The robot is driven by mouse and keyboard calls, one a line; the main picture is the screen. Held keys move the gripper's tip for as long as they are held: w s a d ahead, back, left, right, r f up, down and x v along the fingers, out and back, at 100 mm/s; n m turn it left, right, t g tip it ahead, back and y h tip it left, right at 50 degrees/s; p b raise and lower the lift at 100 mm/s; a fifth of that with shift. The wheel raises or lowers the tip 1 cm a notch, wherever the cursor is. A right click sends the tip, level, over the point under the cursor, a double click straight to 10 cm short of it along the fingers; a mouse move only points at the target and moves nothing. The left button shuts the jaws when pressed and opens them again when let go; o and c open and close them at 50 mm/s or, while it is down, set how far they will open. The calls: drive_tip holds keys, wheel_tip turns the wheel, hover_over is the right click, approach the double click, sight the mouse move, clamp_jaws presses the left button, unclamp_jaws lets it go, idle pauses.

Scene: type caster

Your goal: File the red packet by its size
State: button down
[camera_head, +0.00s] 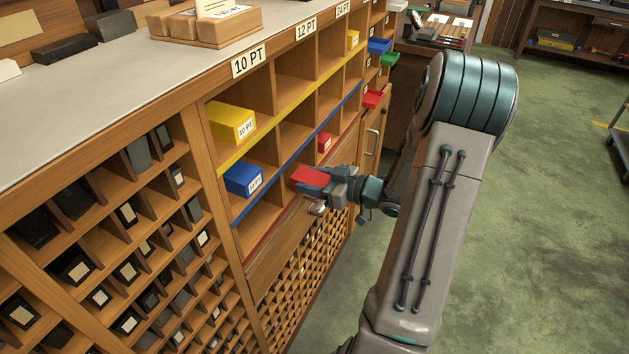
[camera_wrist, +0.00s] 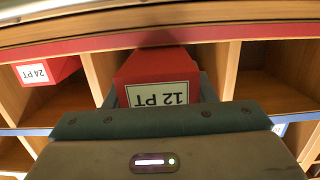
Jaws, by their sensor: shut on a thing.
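The red packet (camera_head: 310,177) is between my gripper's (camera_head: 328,183) fingers. In the wrist view the packet (camera_wrist: 158,68) shows a white label reading 12 PT, upside down in that picture. My gripper (camera_wrist: 160,92) is shut on it, with a finger at each side. The packet is at the front of the red-edged bottom row of the rack, lined up with the middle column under the 12 PT sign (camera_head: 306,28). Dividers stand on both sides of it in the wrist view. How deep it is in the compartment cannot be told, and its underside is hidden.
A red 24 PT packet (camera_head: 325,142) sits in the neighbouring compartment, also in the wrist view (camera_wrist: 48,70). A yellow 10 PT packet (camera_head: 231,122) and a blue 10 PT packet (camera_head: 244,180) sit in the left column. A small knob (camera_head: 317,209) is below my gripper.

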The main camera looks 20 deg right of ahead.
sight(295, 173)
drive_tip(key=shift+r+x, duration=0.2)
drive_tip(key=shift+x, duration=1.05)
drive_tip(key=shift+r+x, duration=0.2)
drive_tip(key=shift+x, duration=1.05)
drive_tip(key=shift+r+x, duration=0.2)
drive_tip(key=shift+x, duration=1.05)
drive_tip(key=c, duration=0.6)
unclamp_jaws()
drive_tip(key=shift+w+a, duration=0.1)
drive_tip(key=shift+w, duration=0.05)
drive_tip(key=shift+o, duration=0.2)
drive_tip(key=p+v, duration=0.1)
drive_tip(key=v, duration=1.3)
drive_tip(key=shift+a, duration=0.1)
